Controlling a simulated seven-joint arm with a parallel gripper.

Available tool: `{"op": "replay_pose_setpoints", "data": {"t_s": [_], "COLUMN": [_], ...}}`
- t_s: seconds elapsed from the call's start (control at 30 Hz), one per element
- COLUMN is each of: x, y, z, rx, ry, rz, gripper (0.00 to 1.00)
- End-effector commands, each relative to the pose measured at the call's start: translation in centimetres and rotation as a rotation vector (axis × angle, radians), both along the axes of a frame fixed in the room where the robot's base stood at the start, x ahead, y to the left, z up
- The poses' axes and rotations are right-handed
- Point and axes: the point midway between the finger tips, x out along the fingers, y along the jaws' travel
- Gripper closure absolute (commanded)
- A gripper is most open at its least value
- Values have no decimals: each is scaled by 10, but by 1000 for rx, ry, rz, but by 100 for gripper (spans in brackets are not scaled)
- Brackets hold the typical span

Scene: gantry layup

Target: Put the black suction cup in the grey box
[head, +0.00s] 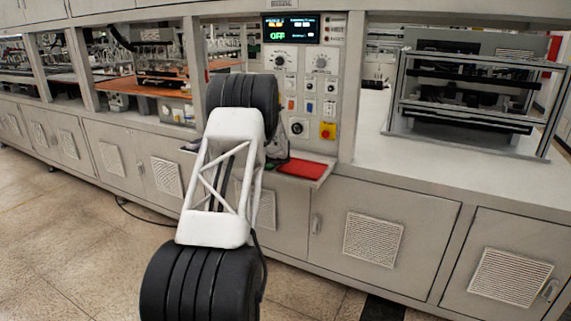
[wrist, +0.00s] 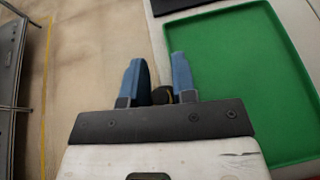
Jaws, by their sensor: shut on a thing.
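My gripper (wrist: 157,75) shows in the wrist view as two blue fingers on a dark mount. It is shut on a small dark round piece, the black suction cup (wrist: 162,96), which sits low between the fingers and is mostly hidden by the mount. The fingers are beside the left edge of a green tray (wrist: 240,70), above a tan floor area. In the head view my arm hides most of the gripper and whatever it holds. I cannot make out the grey box for certain in either view.
In the head view a red tray (head: 304,168) lies on the counter right of my arm, below a control panel (head: 302,85) with a yellow-and-red button. A framed machine (head: 465,95) stands on the right counter. The right counter's front strip is clear.

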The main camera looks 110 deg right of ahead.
Motion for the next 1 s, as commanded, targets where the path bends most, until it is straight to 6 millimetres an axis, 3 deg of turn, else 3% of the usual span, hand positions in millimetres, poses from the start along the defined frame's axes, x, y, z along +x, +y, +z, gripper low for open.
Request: {"op": "replay_pose_setpoints", "data": {"t_s": [0.1,0.57,1.0], "x": [-36,-161,-291], "y": [9,51,113], "z": [1,1,-1], "rx": [-1,0,1], "ry": [1,0,1], "rz": [-23,-105,-197], "gripper": [97,97,97]}}
